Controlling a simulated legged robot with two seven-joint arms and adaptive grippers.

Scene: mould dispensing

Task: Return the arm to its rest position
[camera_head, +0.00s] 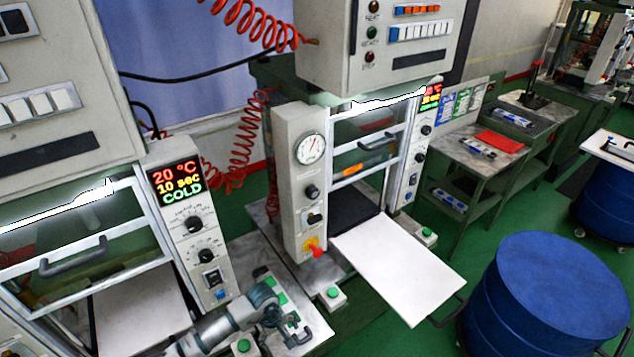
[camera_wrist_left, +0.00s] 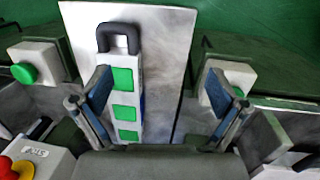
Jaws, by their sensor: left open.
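My left arm comes in from the bottom left of the head view. My left gripper (camera_head: 276,312) is at its end, low over the bench between the two machines. In the left wrist view the left gripper (camera_wrist_left: 160,84) is open, its two fingers spread wide. A white bar-shaped part with green squares and a dark handle (camera_wrist_left: 124,80) shows between the fingers, nearer the left one. I cannot tell whether the fingers touch it. Its green squares also show behind the gripper in the head view (camera_head: 272,283). My right gripper is not in view.
A press with a gauge (camera_head: 310,148) stands at the centre, its white plate (camera_head: 400,265) sticking out. Another machine, with a display reading COLD (camera_head: 180,187), stands at left. A blue drum (camera_head: 545,285) is at right. Green buttons (camera_head: 333,293) sit near the arm.

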